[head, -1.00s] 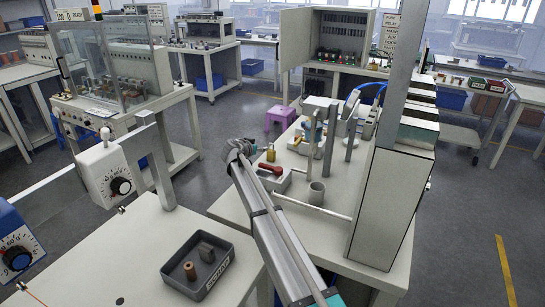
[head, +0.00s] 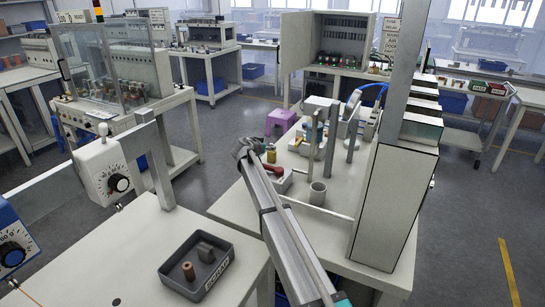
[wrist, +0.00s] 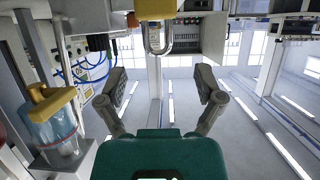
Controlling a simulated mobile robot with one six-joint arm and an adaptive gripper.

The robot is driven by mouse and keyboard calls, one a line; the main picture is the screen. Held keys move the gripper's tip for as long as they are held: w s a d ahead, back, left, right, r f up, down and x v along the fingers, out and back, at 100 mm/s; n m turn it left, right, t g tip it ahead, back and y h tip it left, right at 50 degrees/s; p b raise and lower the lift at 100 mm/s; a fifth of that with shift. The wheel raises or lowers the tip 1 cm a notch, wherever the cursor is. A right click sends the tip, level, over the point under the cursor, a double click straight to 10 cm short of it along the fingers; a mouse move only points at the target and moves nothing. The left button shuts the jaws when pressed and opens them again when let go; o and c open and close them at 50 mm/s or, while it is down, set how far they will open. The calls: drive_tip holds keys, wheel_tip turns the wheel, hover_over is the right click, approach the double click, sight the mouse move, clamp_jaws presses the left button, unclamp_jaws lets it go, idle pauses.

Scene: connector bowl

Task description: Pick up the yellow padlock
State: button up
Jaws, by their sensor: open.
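The yellow padlock (head: 271,155) stands on the bench just past the end of my arm in the head view. In the wrist view, the padlock (wrist: 155,9) is at the top edge, cut off by the frame, with its metal shackle (wrist: 158,43) pointing down in that picture. My gripper (wrist: 162,83) is open, with its two fingers spread wide and nothing between them. The shackle appears roughly centred between the fingers but beyond their tips.
A red-handled item (head: 280,171) lies close to my arm, partly hidden. A grey cup (head: 317,193), upright posts (head: 351,135) and a clear yellow-topped bottle (wrist: 55,120) stand nearby. A tall cabinet (head: 393,205) blocks the right side. The left bench (head: 120,255) has free room.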

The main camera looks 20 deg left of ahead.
sight(271, 144)
drive_tip(key=shift+b+x, duration=0.75)
drive_tip(key=shift+x, duration=1.7)
drive_tip(key=shift+d+r, duration=0.1)
drive_tip(key=shift+r, duration=0.05)
drive_tip(key=shift+c, duration=0.3)
clamp_jaws()
